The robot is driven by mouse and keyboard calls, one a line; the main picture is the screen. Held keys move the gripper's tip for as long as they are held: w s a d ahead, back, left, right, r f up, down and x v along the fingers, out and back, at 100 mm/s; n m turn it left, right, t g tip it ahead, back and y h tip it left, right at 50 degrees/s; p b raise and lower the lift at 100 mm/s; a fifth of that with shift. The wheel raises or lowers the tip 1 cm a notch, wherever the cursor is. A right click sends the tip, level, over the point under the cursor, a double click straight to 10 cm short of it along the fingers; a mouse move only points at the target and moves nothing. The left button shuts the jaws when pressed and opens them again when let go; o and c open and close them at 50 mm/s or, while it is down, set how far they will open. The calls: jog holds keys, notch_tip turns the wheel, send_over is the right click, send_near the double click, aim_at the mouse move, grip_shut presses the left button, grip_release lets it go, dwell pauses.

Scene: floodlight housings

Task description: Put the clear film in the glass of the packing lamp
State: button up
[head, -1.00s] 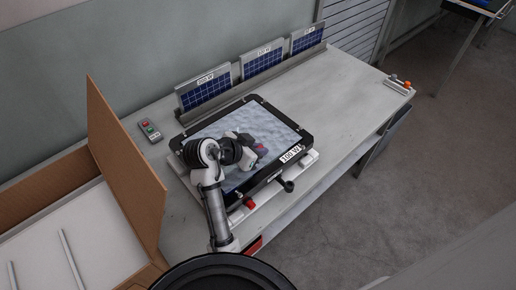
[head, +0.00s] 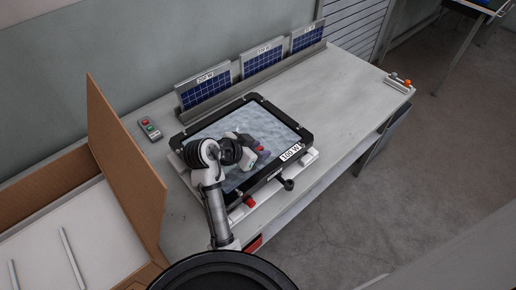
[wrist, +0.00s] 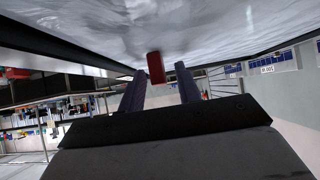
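The packing lamp (head: 292,152) is a flat black-framed floodlight marked 100 W, lying face up on the bench. Wrinkled, see-through film (head: 265,123) covers its glass, and it fills the top of the wrist view (wrist: 180,25). A small red tab (wrist: 156,68) shows at the film, between the fingers of my gripper (wrist: 160,72). The fingers stand apart with a gap visible beside the tab, so my gripper is open. In the head view my gripper (head: 262,153) is low over the middle of the lamp, and my arm hides part of the glass.
Three solar panels (head: 262,63) stand in a rack along the back of the bench. A button box (head: 150,129) lies left of the lamp. An open cardboard box (head: 128,170) stands at the left. The bench's right part (head: 345,95) is mostly clear.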

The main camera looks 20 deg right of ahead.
jog(key=b+v, duration=0.2)
jog(key=v, duration=0.5)
jog(key=shift+a+r, duration=0.15)
jog(key=shift+s, duration=0.1)
